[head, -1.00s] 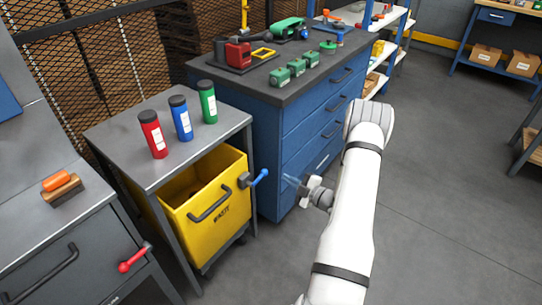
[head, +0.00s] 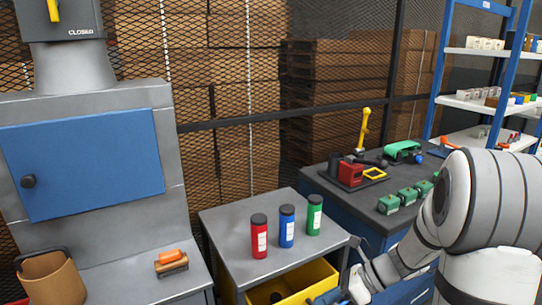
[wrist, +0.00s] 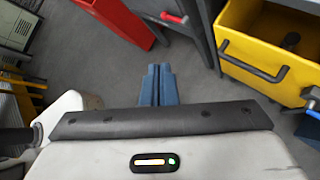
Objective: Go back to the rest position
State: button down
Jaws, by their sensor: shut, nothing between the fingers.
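My gripper (wrist: 158,72) shows in the wrist view as two blue fingers side by side, shut with nothing between them. They point over bare grey floor, apart from the furniture. In the head view my white arm is at the lower right, bent, with its wrist low beside the cart. The fingers are at the bottom edge there, only partly visible, in front of the yellow bin (head: 297,284).
A grey cart (head: 232,222) carries red (head: 259,238), blue (head: 286,228) and green (head: 314,214) bottles. A dark-topped workbench (head: 330,186) stands behind my arm. A grey machine with a blue door (head: 90,165) is left. The wrist view shows a red lever (wrist: 174,18) and open floor.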

jog(key=s+d+r+n+t+h+p, duration=0.1)
jog(key=s+r+n+h, duration=0.4)
jog(key=n, duration=0.7)
jog(key=s+d+r+n+t+h+p, duration=0.1)
jog(key=s+r+n+h+p, duration=0.3)
jog(key=s+r+n, duration=0.4)
jog(key=r+n+h, duration=0.1)
jog(key=n, duration=0.3)
jog(key=shift+s+d+h, duration=0.2)
jog(key=shift+d+h, duration=0.05)
jog(key=shift+h, duration=0.05)
